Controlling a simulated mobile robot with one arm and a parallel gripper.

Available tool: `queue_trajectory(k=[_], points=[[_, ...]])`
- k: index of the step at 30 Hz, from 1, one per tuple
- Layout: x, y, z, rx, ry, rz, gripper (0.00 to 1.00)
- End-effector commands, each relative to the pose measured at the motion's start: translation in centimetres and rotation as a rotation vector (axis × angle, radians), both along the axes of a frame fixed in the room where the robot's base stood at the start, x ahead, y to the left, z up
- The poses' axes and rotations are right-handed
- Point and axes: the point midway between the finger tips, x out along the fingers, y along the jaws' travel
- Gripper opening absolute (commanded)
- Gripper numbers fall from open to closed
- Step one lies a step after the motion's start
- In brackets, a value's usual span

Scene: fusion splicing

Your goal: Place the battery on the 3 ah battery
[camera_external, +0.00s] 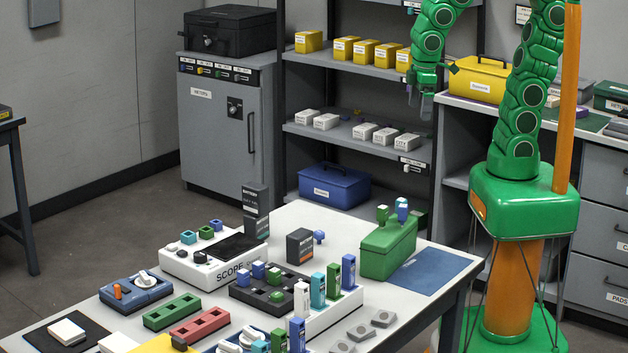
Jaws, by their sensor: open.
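A dark grey box-shaped battery (300,246) with an orange label stands on the white table, right of the scope. Behind the scope stands a taller dark grey piece (256,222) with lettering on its face, and another dark piece (255,196) appears on top of it. The lettering is too small to tell which one is the 3 ah battery. My gripper (420,105) is open and empty, hanging fingers down in front of the shelves, well above and behind the table and apart from the batteries.
The white scope (214,262), a black block tray (268,297) and a green case (388,252) with small bottles on top crowd the table (345,222). Tall coloured blocks stand in a white rack (340,311). The table's back strip is clear.

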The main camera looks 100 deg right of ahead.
Motion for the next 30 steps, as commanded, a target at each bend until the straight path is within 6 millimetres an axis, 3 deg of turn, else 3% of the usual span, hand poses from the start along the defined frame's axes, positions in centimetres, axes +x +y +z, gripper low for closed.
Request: queue_trajectory(k=[1, 6, 12, 30], points=[[-1.9, 0.4, 0.6, 0.008, 0.026, -0.019, 0.96], [-7.6, 1.7, 1.7, 0.043, 0.123, -0.077, 0.96], [-11.5, 2.9, 2.5, 0.073, 0.192, -0.111, 0.96], [-12.2, 3.2, 2.6, 0.080, 0.206, -0.116, 0.96]])
